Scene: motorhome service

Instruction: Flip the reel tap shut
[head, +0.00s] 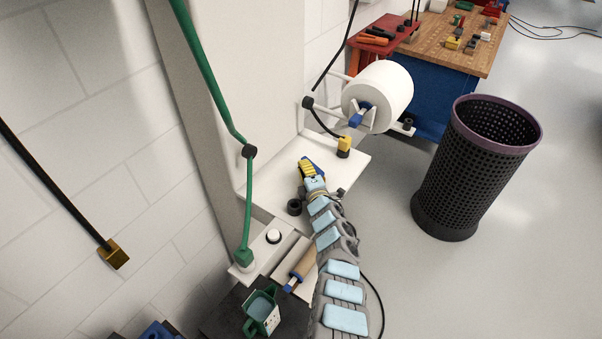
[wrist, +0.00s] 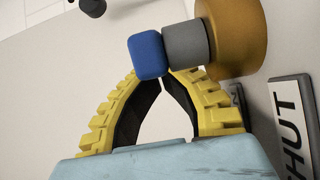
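The reel tap shows in the wrist view as a brass-coloured round body (wrist: 236,38) with a grey stem (wrist: 184,43) and a blue end (wrist: 148,55) pointing left. My gripper (wrist: 163,76) has its two yellow fingers arched, with their tips together just below the blue end. The blue end overlaps the fingertips in the picture; I cannot tell whether they touch. A plate marked SHUT (wrist: 292,120) is to the right, beside the brass body. In the head view my gripper (head: 307,164) is over the white shelf, and I cannot make out the tap clearly there.
A white reel (head: 388,92) stands behind the shelf (head: 350,168), with a yellow fitting (head: 344,144) near it. A black mesh bin (head: 470,165) stands right; the floor between is clear.

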